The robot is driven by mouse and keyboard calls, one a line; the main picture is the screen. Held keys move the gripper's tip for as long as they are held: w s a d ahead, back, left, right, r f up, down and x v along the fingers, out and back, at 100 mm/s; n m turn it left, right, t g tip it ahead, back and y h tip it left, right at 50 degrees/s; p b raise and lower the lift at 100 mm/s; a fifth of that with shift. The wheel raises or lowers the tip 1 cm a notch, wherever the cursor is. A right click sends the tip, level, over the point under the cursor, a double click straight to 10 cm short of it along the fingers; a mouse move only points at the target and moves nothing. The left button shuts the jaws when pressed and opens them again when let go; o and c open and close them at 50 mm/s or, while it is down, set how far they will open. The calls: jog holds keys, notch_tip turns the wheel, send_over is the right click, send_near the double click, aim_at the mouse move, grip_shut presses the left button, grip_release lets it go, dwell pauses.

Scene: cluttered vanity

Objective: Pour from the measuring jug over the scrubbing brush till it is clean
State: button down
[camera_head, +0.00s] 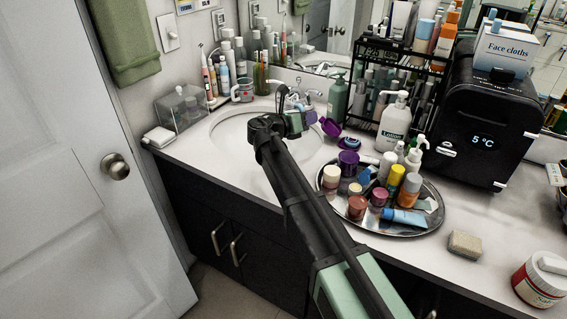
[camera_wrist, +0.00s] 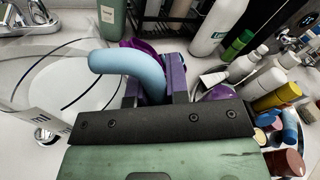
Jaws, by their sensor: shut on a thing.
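In the head view my gripper (camera_head: 296,122) is over the right side of the white sink basin (camera_head: 228,130). The clear jug is hard to make out there, and I cannot tell its tilt or its contents. I cannot make out the scrubbing brush in either view; my arm hides part of the basin.
A round metal tray (camera_head: 400,231) crowded with small bottles and jars is close to my arm. A lotion bottle (camera_head: 393,125) and black rack (camera_head: 402,60) stand behind. The counter's front right is partly clear.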

aim_at(305, 134)
jog(key=f+m+b, duration=0.1)
jog(key=f+b, duration=0.1)
jog(key=f+m+b, duration=0.2)
jog(key=b, duration=0.1)
jog(key=w+f+m+b, duration=0.1)
jog(key=f+b, duration=0.1)
jog(key=shift+a+f+t+b, duration=0.2)
jog(key=shift+a+t+b, duration=0.05)
jog(key=shift+t+b, duration=0.1)
jog(key=shift+a+f+m+h, duration=0.15)
jog(key=shift+m+h, duration=0.15)
jog(key=shift+m, duration=0.2)
notch_tip(305, 134, up, 18)
jog(key=p, duration=1.7)
jog(key=shift+f, duration=0.1)
